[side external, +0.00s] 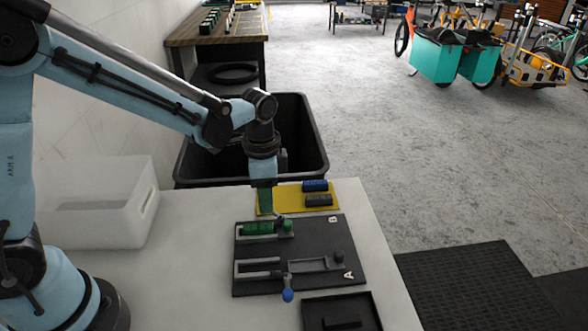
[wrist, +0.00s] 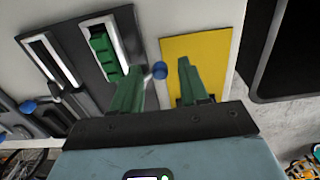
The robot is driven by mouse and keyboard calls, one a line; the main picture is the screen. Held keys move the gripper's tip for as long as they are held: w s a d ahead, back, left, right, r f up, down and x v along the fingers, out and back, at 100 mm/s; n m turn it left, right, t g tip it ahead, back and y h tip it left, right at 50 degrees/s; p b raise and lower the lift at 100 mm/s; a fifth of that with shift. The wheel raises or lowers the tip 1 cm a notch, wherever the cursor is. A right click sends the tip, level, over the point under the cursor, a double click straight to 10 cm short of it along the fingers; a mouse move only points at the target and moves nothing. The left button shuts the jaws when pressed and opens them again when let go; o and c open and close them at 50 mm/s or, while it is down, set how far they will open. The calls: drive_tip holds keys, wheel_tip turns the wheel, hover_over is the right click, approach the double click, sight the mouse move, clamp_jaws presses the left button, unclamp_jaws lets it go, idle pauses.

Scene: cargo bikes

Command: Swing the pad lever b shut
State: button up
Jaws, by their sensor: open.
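The dark fixture plate (side external: 318,235) lies on the white table, with stations marked A and B. In the side view, the B station, the farther one, holds a green block (side external: 258,228). Pad lever b shows in the wrist view by its blue knob (wrist: 160,70), which sticks out past the plate's edge toward the yellow mat; the side view mostly hides it behind my gripper. My gripper (side external: 268,208) points down over that edge. Its green fingers (wrist: 157,66) are open, one on each side of the knob, with no clear contact. Lever a's blue knob (side external: 288,295) sticks out toward the front.
A yellow mat (side external: 272,197) with a blue block (side external: 315,185) and a dark grey block (side external: 318,200) lies behind the plate. A black bin (side external: 305,150) stands beyond the table. A white box (side external: 95,205) is at left, a black tray (side external: 340,311) in front.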

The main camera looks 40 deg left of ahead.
clamp_jaws()
drive_tip(key=shift+s, duration=0.1)
drive_tip(key=n, duration=0.1)
drive_tip(key=s+n, duration=0.1)
drive_tip(key=n, duration=0.1)
drive_tip(key=shift+s+d+n, duration=0.15)
drive_tip(key=shift+s+n, duration=0.15)
drive_tip(key=shift+n, duration=0.55)
drive_tip(key=shift+s+d+n, duration=0.1)
drive_tip(key=shift+s+n, duration=0.2)
drive_tip(key=shift+n, duration=0.55)
unclamp_jaws()
